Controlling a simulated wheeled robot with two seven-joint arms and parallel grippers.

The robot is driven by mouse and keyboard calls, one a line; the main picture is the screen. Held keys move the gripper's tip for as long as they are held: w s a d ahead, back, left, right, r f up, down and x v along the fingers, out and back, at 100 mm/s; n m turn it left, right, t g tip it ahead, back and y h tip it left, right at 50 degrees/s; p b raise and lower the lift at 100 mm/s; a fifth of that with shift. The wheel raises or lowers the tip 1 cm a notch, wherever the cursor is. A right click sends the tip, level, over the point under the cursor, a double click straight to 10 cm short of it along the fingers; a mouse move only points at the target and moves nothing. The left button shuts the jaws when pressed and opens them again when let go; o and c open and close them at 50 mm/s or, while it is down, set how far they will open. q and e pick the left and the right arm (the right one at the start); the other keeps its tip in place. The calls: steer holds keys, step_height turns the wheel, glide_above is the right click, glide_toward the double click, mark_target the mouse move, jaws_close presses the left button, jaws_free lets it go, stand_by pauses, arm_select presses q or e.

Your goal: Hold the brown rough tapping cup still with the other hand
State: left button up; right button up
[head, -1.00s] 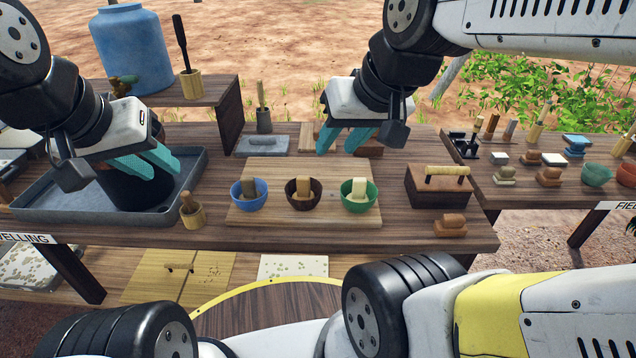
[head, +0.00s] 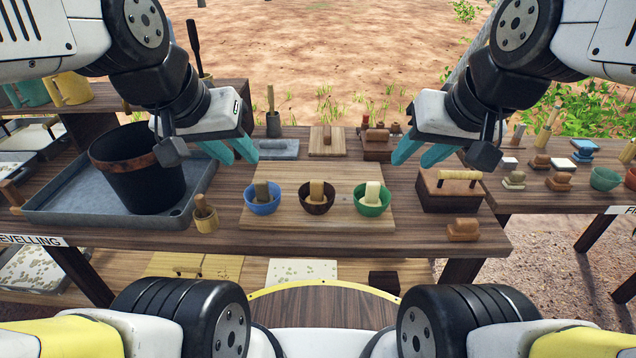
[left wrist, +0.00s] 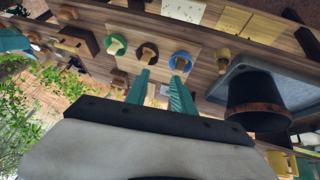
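The brown cup (head: 317,204) stands upright in the middle of a row on a pale wooden board (head: 318,232), with a tan block (head: 316,191) in it. It also shows in the left wrist view (left wrist: 147,58). A blue cup (head: 262,207) is on its left and a green cup (head: 371,208) on its right, each holding a block. My left gripper (head: 240,160) is open and empty, above and behind the blue cup. My right gripper (head: 412,163) is open and empty, up and to the right of the green cup. Neither touches a cup.
A black bucket (head: 140,185) stands in a grey tray (head: 75,212) at the left. A small wooden pot (head: 206,217) is left of the board. A brown box (head: 447,194) and an orange-brown block (head: 463,230) are at the right.

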arm_select(q)
steer(key=o, duration=0.3)
steer(key=shift+o, duration=0.2)
steer(key=g+y, duration=0.2)
steer(key=g, duration=0.4)
glide_above(317, 190)
steer(key=w, duration=0.1)
steer(key=shift+m, duration=0.3)
step_height(317, 190, down, 16)
steer(key=shift+a+f, duration=0.1)
step_height(317, 190, down, 12)
steer(key=shift+f, duration=0.1)
